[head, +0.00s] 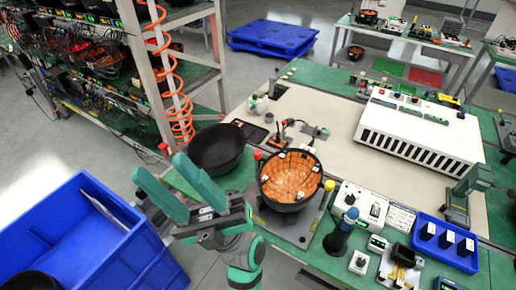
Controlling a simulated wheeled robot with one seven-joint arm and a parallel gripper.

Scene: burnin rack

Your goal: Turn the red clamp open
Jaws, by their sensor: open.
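A red knob (258,155), which looks like the red clamp's handle, stands at the upper left of a black bowl with a copper-coloured inside (290,178). The bowl sits on a grey fixture plate (304,232) at the near edge of the green bench. A yellow knob (329,185) stands on the bowl's right side. The red clamp's lower part is too small to make out. My gripper (161,172) is open and empty, left of the fixture and apart from the red knob, its green fingers pointing up and left.
An empty black bowl (218,150) lies on the bench between my gripper and the red knob. A blue bin (100,235) stands at lower left. A rack with an orange coiled hose (178,95) is behind. Small devices and a blue tray (446,243) crowd the right.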

